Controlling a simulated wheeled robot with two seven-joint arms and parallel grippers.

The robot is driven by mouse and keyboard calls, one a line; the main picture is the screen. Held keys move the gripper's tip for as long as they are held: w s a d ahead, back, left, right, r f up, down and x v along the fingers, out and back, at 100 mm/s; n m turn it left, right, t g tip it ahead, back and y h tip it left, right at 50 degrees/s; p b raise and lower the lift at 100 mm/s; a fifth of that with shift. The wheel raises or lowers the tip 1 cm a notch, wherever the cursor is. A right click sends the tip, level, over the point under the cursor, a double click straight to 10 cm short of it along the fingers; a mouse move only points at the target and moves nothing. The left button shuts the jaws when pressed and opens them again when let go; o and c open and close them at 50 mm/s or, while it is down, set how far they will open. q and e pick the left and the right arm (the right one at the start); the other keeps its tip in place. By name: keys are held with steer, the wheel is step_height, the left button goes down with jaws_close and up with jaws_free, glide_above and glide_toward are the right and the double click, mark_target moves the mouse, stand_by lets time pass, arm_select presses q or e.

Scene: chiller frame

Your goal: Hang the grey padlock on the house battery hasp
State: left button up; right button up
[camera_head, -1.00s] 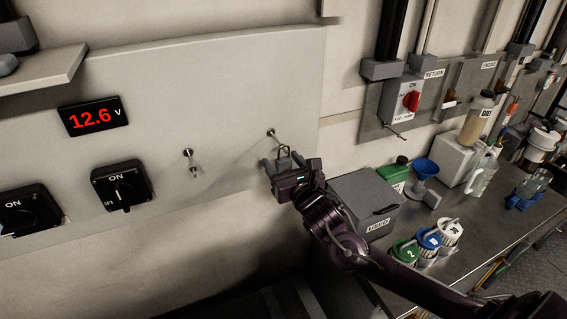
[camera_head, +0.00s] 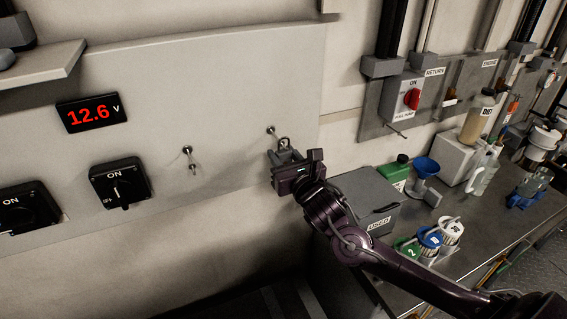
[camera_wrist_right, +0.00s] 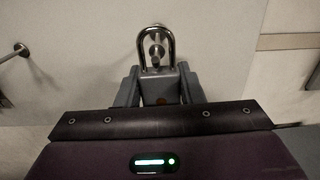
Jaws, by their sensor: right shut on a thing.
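The grey padlock (camera_wrist_right: 158,85) is upright in my right gripper in the right wrist view, its steel shackle on top. The padlock also shows in the head view (camera_head: 284,144). My right gripper (camera_head: 285,158) is shut on its body. A metal peg (camera_wrist_right: 156,50) on the panel shows through the shackle loop; I cannot tell whether the shackle is around it or in front of it. In the head view this right peg (camera_head: 270,130) is just up and left of the padlock. A second peg (camera_head: 188,151) sits further left. No label tells which is the house battery hasp. My left gripper is not in view.
The pale panel (camera_head: 230,80) carries a red 12.6 V display (camera_head: 91,114) and black rotary switches (camera_head: 121,184). Right of my arm, a grey box (camera_head: 372,188) and several coloured-lid containers (camera_head: 430,239) stand on a steel bench.

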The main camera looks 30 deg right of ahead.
steer(key=s+a+p, duration=0.1)
steer(key=s+p, duration=0.1)
steer(key=s, duration=1.6)
stand_by(0.4)
